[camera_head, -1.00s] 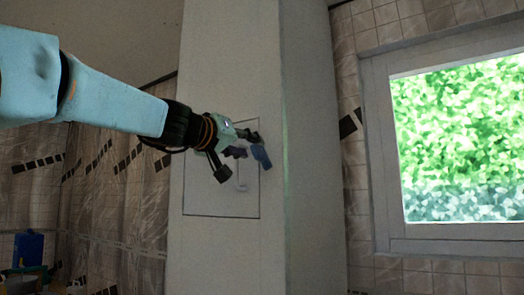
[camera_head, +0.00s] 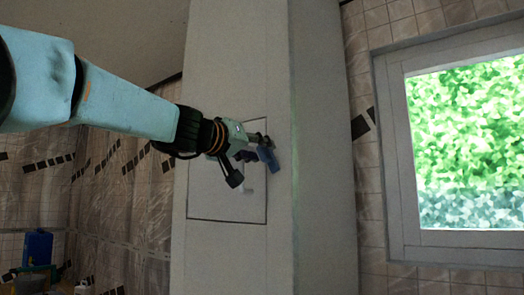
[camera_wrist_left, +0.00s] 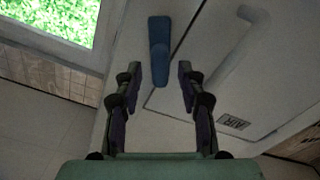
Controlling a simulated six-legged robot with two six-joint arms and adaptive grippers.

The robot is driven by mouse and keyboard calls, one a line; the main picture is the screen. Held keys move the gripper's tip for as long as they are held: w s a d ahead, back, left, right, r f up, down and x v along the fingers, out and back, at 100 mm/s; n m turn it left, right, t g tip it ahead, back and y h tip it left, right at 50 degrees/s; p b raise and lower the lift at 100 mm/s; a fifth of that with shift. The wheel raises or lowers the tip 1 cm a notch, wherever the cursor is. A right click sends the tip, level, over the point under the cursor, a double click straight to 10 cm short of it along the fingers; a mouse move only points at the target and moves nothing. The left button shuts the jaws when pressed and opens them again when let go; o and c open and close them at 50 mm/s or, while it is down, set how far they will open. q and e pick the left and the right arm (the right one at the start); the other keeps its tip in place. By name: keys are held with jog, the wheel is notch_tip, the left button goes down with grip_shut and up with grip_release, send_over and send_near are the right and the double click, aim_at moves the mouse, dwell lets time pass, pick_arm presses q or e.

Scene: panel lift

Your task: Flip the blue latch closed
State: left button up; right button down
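The blue latch (camera_head: 268,158) sits at the right edge of a square panel (camera_head: 215,205) on a white column. In the left wrist view the blue latch (camera_wrist_left: 159,45) stands upright in the picture beside the panel's edge, its lower end between the two fingertips. My left gripper (camera_head: 256,150) is in front of the panel's right side, close to the latch. In the left wrist view my left gripper (camera_wrist_left: 158,75) is open, with a gap on each side of the latch. My right gripper is in neither view.
A window (camera_head: 470,150) is at the right. A blue container (camera_head: 37,247) and other items stand at the lower left. Tiled walls surround the column.

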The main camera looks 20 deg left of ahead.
pick_arm(q)
jog(key=shift+w+a, duration=0.1)
jog(key=shift+w, duration=0.15)
jog(key=shift+w+f, duration=0.15)
jog(key=shift+w, duration=0.2)
jog(key=shift+w+d+f, duration=0.15)
jog(key=shift+w+d, duration=0.45)
jog(key=shift+s, duration=0.4)
jog(key=shift+s+a+r, duration=0.25)
jog(key=shift+s+a, duration=0.05)
jog(key=shift+s, duration=0.05)
jog(key=shift+c, duration=0.8)
jog(key=shift+w+f, duration=0.15)
jog(key=shift+w, duration=0.1)
jog(key=c, duration=0.3)
jog(key=shift+w+d, duration=0.1)
jog(key=shift+d, duration=0.05)
grip_shut()
